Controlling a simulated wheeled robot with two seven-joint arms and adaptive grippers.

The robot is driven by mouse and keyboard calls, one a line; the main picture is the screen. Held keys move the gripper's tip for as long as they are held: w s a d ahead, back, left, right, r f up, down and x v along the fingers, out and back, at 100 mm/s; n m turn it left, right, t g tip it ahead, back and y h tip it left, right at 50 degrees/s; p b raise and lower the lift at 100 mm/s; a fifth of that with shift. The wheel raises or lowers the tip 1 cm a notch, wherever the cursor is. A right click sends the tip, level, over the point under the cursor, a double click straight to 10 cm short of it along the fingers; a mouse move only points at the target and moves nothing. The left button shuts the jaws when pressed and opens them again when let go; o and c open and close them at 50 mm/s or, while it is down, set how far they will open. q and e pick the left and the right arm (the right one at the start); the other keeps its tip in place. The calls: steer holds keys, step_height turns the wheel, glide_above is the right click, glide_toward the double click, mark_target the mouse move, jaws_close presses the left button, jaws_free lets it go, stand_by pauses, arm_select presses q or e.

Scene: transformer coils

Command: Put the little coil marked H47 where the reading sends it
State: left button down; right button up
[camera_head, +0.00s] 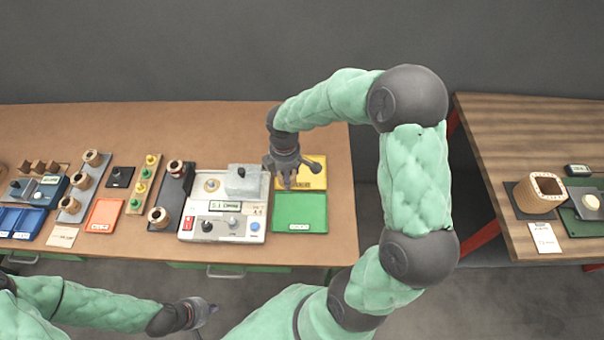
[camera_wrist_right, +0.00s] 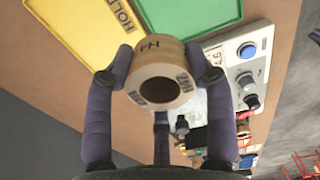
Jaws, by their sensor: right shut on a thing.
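My right gripper (camera_head: 287,178) is over the yellow tray (camera_head: 314,171). In the right wrist view, the gripper (camera_wrist_right: 166,75) is shut on a small tan coil (camera_wrist_right: 158,58), whose side marking starts with H4; the rest is turned away. The coil is held above the surface, with the yellow tray (camera_wrist_right: 85,22), lettered HOLD, and the green tray (camera_wrist_right: 195,12) beyond it. The green tray (camera_head: 300,212) lies just in front of the yellow one. The meter (camera_head: 222,232) has a lit display (camera_head: 225,206) that seems to read 5.1. My left gripper (camera_head: 203,311) is low, in front of the bench; its opening is unclear.
A dark rack (camera_head: 176,191) with two coils stands left of the meter. Further left are a board of coloured pegs (camera_head: 143,183), an orange tray (camera_head: 104,214), a grey rack of coils (camera_head: 84,181) and blue trays (camera_head: 20,221). A second table (camera_head: 500,135) stands at right, across a gap.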

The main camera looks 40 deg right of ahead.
steer(key=b, duration=0.2)
glide_above(301, 179)
steer(key=f, duration=0.6)
steer(key=shift+s+a+f, duration=0.1)
steer(key=shift+a+f, duration=0.2)
steer(key=shift+f, duration=0.1)
steer(key=shift+d+f+b, duration=0.15)
steer(key=shift+f+b, duration=0.15)
steer(key=shift+f, duration=0.6)
steer(key=shift+d+f+b, duration=0.1)
steer(key=shift+f+b, duration=0.2)
steer(key=shift+f, duration=0.6)
steer(key=shift+f, duration=0.15)
steer(key=o, duration=1.2)
steer(key=shift+o, duration=0.2)
step_height(301, 179, up, 12)
steer(key=p, duration=0.3)
